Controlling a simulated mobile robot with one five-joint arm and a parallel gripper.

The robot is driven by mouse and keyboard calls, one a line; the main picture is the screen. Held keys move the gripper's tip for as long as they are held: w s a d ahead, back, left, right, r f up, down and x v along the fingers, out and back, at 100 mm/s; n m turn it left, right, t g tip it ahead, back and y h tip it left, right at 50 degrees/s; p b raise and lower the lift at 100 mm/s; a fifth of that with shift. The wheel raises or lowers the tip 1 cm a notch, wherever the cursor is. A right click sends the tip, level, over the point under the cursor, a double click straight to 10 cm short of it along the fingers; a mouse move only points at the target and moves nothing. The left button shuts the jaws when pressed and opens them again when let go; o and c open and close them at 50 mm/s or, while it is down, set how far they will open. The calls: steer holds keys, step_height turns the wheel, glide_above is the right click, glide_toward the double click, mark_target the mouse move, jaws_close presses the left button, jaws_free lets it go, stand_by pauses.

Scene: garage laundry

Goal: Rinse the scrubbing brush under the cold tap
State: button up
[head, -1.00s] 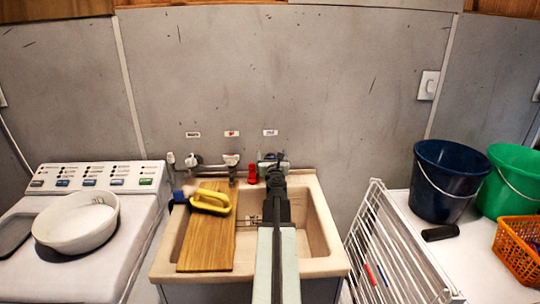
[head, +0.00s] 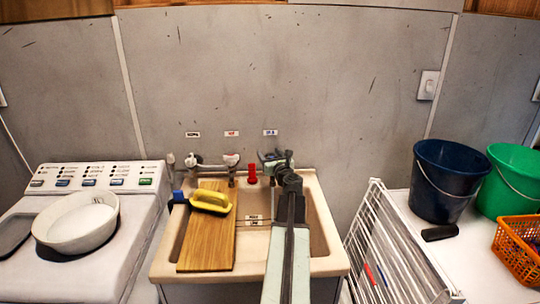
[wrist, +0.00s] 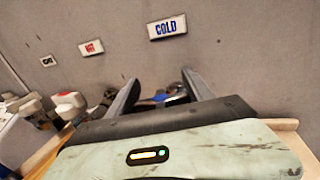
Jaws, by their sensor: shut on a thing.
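The scrubbing brush (head: 211,200), with a yellow handle, lies on the wooden board (head: 205,245) across the left part of the beige sink (head: 328,262). My gripper (head: 271,160) is at the wall behind the sink, below the blue-lettered label (head: 270,132). In the wrist view that label reads COLD (wrist: 167,28). There my gripper (wrist: 160,92) has its two fingers on either side of the cold tap (wrist: 172,98), a dark metal part with a bit of blue. It is shut on this tap; the contact itself is partly hidden. The brush is well to the left of my gripper.
The white-handled hot tap (head: 231,160) and a red object (head: 252,174) are close on the left of my gripper. A blue item (head: 178,196) sits at the sink's left rim. A white rack (head: 385,250) stands on the right, by the blue bucket (head: 450,180).

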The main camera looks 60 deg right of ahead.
steer(key=shift+y, duration=0.3)
steer(key=o, duration=1.4)
steer(key=shift+c, duration=0.2)
steer(key=shift+a, duration=0.1)
steer(key=v, duration=0.7)
steer(key=shift+s+a, duration=0.2)
steer(key=shift+s, duration=0.15)
steer(key=shift+f, duration=0.1)
